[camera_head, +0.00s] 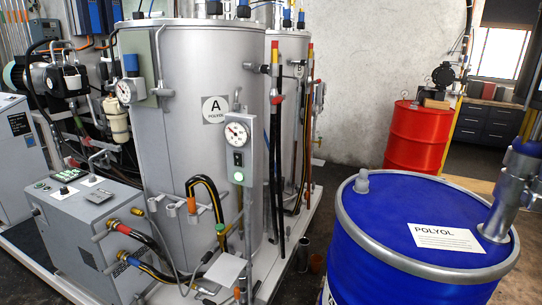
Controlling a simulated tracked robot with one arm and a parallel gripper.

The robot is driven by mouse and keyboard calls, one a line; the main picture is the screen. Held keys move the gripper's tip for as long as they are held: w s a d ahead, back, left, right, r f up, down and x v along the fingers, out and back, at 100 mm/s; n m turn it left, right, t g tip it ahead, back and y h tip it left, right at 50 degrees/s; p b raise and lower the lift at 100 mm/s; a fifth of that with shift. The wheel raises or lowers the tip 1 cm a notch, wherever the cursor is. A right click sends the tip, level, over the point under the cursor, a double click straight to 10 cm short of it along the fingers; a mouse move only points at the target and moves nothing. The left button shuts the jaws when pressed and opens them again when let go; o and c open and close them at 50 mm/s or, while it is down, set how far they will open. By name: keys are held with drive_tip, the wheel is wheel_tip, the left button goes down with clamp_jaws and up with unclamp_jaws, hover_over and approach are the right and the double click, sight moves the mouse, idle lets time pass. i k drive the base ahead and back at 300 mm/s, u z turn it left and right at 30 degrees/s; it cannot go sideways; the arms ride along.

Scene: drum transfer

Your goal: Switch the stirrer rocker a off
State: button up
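A tall grey tank (190,110) stands left of centre, with a round label (214,109) marked A and POLYOL. In front of it, a small grey control box (239,150) sits on a thin post. The box has a round dial gauge (237,132) at its top. Below the dial is a small dark rocker switch (238,158). Under the rocker, a green lamp (238,176) is lit. The rocker is too small to tell which side is pressed. My gripper does not show in this view.
A blue drum (400,265) labelled POLYOL fills the lower right, with a metal tube (508,195) standing in its lid. A red drum (418,138) stands behind it. A grey machine (85,225) with hoses stands lower left. A second tank (290,60) is behind.

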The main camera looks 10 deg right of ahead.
sight(238, 157)
drive_tip(key=u, duration=0.1)
drive_tip(key=k, duration=0.6)
drive_tip(key=z, duration=0.45)
drive_tip(key=i, duration=1.6)
drive_tip(key=u, duration=0.05)
